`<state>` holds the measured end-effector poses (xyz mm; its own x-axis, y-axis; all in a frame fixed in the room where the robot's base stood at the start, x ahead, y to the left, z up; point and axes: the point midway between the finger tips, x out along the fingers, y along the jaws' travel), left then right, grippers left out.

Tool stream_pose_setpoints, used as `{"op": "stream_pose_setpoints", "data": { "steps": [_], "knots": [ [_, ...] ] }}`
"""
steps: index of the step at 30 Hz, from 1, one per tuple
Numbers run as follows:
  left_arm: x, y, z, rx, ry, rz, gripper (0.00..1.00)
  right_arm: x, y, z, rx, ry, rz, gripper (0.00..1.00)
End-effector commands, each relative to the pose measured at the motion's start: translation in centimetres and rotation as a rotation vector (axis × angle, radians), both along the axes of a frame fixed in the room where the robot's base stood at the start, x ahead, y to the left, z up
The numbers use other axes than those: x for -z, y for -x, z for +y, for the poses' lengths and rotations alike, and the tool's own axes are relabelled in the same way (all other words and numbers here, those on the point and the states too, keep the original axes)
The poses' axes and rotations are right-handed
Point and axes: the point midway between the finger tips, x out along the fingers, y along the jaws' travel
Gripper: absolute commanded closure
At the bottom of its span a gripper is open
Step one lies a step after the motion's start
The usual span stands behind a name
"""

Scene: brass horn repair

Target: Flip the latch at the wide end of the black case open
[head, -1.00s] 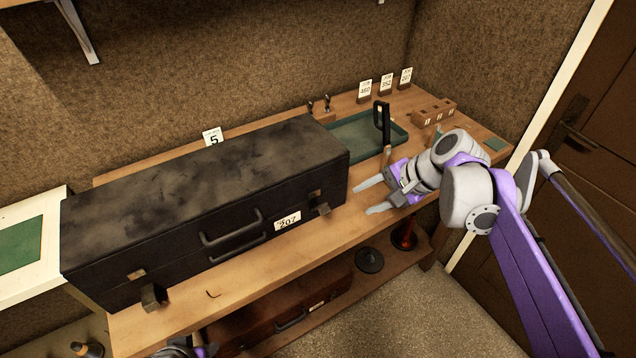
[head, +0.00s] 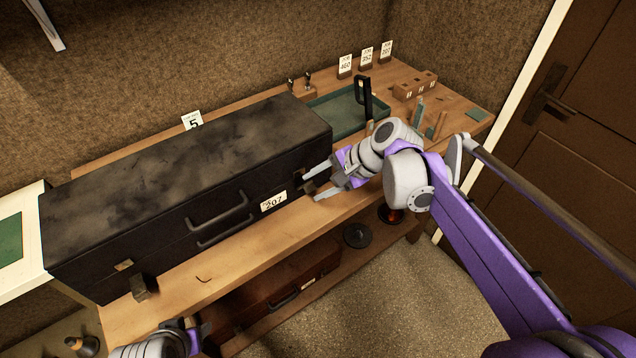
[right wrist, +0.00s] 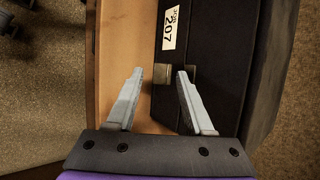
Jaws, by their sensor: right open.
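The long black case (head: 180,170) lies shut on the workbench with its latched front facing me. The latch near its right end (right wrist: 162,75) shows as a brass-coloured block below the "207" tag in the right wrist view. My right gripper (head: 312,185) is open at that latch. In the right wrist view its fingertips (right wrist: 160,72) lie on either side of the latch; contact cannot be told. The other latch (head: 140,287) sticks out near the left end.
A handle (head: 218,212) sits mid-front on the case. A green tray (head: 345,118) with a black-handled tool (head: 364,95) stands behind my right arm. A wooden block (head: 415,87) and small number cards are at the back. A reddish case (head: 285,285) lies on the lower shelf.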

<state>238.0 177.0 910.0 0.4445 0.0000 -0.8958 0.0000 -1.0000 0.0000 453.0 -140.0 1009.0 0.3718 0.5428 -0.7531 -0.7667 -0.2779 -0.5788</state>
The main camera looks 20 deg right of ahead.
Motion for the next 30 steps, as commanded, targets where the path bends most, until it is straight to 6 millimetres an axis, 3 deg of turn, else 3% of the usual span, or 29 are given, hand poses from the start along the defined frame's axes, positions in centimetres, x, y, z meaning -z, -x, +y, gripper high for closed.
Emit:
{"op": "stream_pose_setpoints", "data": {
  "steps": [7, 16, 30],
  "knots": [
    [-0.01, 0.00, 0.00, 0.000, 0.000, 0.000, 0.47, 0.05, -0.04, 0.02, 0.001, 0.001, 0.000, 0.47],
    [-0.01, 0.00, 0.00, 0.000, 0.000, 0.000, 0.47, 0.05, -0.03, 0.00, 0.001, 0.001, 0.000, 1.00],
    [0.55, 0.14, 0.00, 0.000, 0.000, 0.003, 0.47, 0.52, 0.31, -0.18, 0.002, -0.017, -0.051, 1.00]
  ]
}}
